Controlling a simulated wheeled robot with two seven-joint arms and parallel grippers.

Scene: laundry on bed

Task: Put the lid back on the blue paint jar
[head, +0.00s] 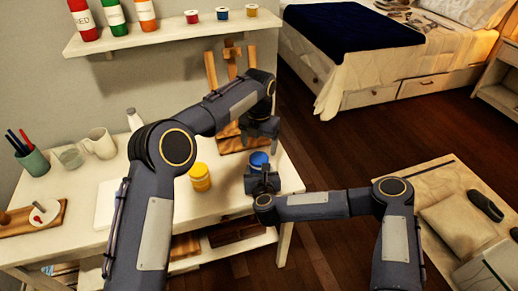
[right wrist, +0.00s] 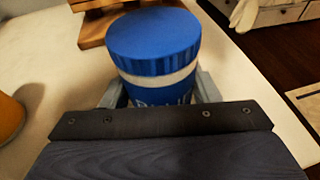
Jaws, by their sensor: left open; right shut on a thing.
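The blue paint jar (head: 259,160) stands upright near the right end of the white table. In the right wrist view the blue lid (right wrist: 153,38) with a ribbed edge sits level on top of the jar (right wrist: 160,92). A pale band shows between the lid and the blue label; I cannot tell how tight the lid is. My right gripper (head: 262,178) is shut around the jar's body, with a finger at each side. My left gripper (head: 262,138) is open and empty, pointing down just above the lid and apart from it.
A yellow jar (head: 200,177) stands left of the blue jar. A wooden easel (head: 228,142) is behind. A mug (head: 101,143), a glass (head: 69,156) and a pen cup (head: 33,165) stand further left. A shelf (head: 170,34) with bottles and small jars hangs above.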

